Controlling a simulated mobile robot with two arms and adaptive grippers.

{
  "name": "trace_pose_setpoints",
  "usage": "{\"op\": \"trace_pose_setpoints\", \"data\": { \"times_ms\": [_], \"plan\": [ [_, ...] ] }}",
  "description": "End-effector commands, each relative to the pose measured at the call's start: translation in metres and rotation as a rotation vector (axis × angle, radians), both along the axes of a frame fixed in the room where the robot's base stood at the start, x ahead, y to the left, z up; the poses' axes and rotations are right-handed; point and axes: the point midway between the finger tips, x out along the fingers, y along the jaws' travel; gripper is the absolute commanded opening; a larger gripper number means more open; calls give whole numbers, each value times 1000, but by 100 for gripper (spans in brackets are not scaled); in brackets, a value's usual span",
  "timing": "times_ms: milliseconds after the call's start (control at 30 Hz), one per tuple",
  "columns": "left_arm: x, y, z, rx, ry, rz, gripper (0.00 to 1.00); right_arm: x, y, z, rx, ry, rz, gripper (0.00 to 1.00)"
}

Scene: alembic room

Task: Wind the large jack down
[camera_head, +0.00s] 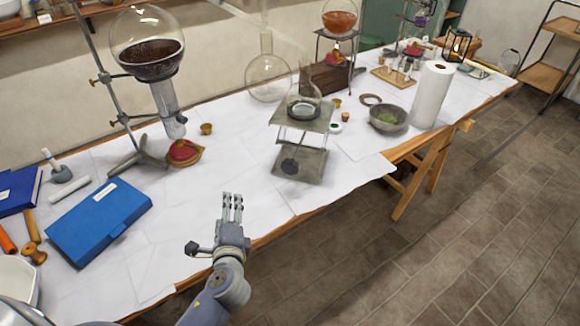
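The large jack (300,163) stands near the table's front edge, right of my gripper. Its top plate (320,124) is raised well above its base on thin legs, with a dark round part low between them. A clear glass vessel (305,88) rests in a dark ring on the plate. My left gripper (232,200) is over the front edge of the table, fingers pointing away from me, apart from the jack and holding nothing that I can see. Its fingers look close together, but the gap is unclear. My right gripper is out of view.
A large flask of dark contents (150,55) on a stand is at the back left. A blue box (98,218) lies at left. A clear round flask (268,78) is behind the jack. A grey bowl (388,118) and paper roll (432,95) stand right.

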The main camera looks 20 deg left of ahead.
Motion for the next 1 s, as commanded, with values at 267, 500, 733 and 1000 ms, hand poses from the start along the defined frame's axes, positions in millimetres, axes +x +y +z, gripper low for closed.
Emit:
{"op": "trace_pose_setpoints", "data": {
  "times_ms": [267,500,733,1000],
  "plan": [
    [74,-62,19,872,16,-420,64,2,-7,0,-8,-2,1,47],
    [93,-98,7,1250,44,-594,64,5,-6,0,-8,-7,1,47],
    [116,-100,7,1275,44,-602,64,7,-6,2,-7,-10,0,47],
    [166,-100,6,1272,43,-602,64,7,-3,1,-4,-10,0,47]
  ]
}}
